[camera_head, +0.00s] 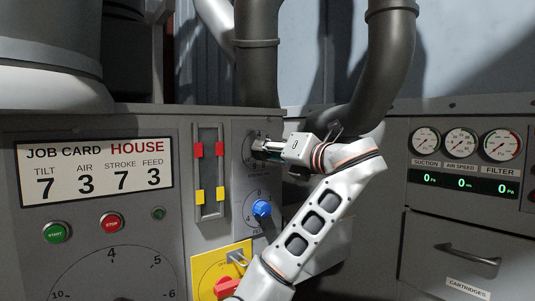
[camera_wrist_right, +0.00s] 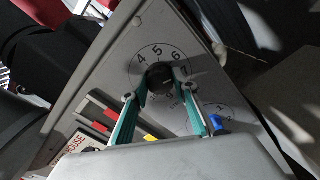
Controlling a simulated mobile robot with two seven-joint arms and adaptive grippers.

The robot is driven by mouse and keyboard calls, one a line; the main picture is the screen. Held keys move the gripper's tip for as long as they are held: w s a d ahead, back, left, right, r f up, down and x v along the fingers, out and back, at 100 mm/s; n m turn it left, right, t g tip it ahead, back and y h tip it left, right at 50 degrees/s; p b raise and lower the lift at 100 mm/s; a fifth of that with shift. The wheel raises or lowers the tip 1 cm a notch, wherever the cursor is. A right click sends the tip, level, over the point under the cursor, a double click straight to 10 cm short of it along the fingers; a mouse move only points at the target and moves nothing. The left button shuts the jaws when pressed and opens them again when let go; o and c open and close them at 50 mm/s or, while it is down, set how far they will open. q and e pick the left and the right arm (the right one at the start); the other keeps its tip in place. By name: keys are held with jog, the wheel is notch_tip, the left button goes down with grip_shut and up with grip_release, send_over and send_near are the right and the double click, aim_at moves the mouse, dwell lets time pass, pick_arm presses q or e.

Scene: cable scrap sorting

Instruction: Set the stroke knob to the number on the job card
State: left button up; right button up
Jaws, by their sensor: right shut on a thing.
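The job card (camera_head: 97,173) on the grey panel at left reads HOUSE, tilt 7, air 3, stroke 7, feed 3. My right gripper (camera_head: 264,148) reaches the panel from the right, with its fingers at the upper dial. In the right wrist view its teal fingers are shut on a round black knob (camera_wrist_right: 160,77), one on each side. Numbers 4, 5 and 6 show around this knob; the rest of the dial is partly hidden by the fingers. I cannot read the knob's pointer or its name. My left gripper is not in view.
A blue knob (camera_head: 262,208) sits below on its own dial. Left of the dials is a slider frame with red (camera_head: 197,151) and yellow tabs. A yellow plate (camera_head: 207,268) with a red switch is lower, close to my arm. Gauges (camera_head: 461,143) stand at right.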

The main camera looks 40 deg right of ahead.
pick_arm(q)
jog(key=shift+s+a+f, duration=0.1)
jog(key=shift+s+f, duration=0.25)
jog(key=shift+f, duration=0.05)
pick_arm(e)
jog(key=shift+m, duration=1.1)
jog(key=o, duration=1.1)
jog(key=shift+s, duration=0.15)
jog(key=s+a, duration=0.1)
jog(key=s, duration=1)
jog(key=shift+s+a, duration=0.15)
jog(key=shift+s, duration=0.15)
